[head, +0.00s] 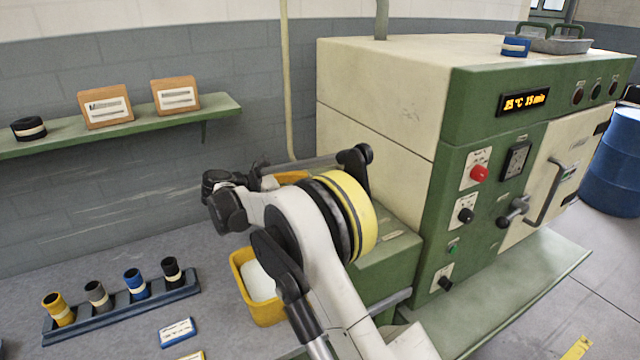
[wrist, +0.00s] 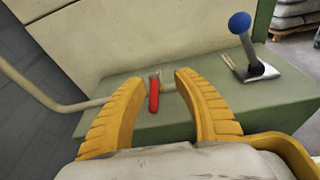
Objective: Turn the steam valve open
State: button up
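The steam valve's small red handle (wrist: 154,95) shows in the wrist view, on a pale pipe (wrist: 70,106) at the near side of the green ledge. The handle lies crosswise to the pipe. My gripper (wrist: 148,88) has two yellow ribbed fingers, spread wide with nothing between them. The red handle appears between the fingertips but farther off, and no contact shows. In the head view my arm hides the valve and most of the gripper.
A blue-knobbed lever (wrist: 240,24) stands on the ledge right of the fingers. A yellow bin (head: 239,268) with pale contents sits beside my arm. The green and cream machine (head: 440,185) rises at right. A cup rack (head: 100,322) stands at lower left.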

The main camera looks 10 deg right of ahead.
jog(key=w+a+f+n+h, duration=0.1)
jog(key=a+f+n+h, duration=0.2)
jog(key=a+f, duration=0.25)
jog(key=x, duration=0.3)
jog(key=b+x, duration=0.1)
jog(key=x, duration=0.3)
jog(key=r+x, duration=0.1)
jog(key=x, duration=0.2)
jog(key=shift+d, duration=0.3)
grip_shut()
